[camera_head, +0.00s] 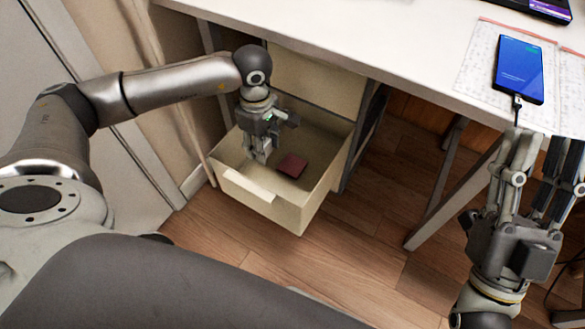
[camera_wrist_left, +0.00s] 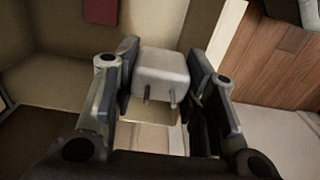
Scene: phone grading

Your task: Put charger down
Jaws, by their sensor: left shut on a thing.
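The charger (camera_wrist_left: 162,75) is a small white block with two metal prongs, seen up close in the left wrist view. My left gripper (camera_wrist_left: 160,88) is shut on it, with one finger on each side. In the head view my left gripper (camera_head: 260,154) points down into the open cream drawer (camera_head: 262,198), near its left side. The charger is hard to make out between the fingers there. I cannot tell whether it touches the drawer bottom. My right gripper (camera_head: 540,140) is beside the table's edge below the phone, and its grip is unclear.
A dark red flat item (camera_head: 293,165) lies in the drawer, right of my left gripper. A phone (camera_head: 519,69) with a lit blue screen and a plugged-in cable (camera_head: 517,110) lies on the white table (camera_head: 400,42). Wooden floor is open before the drawer.

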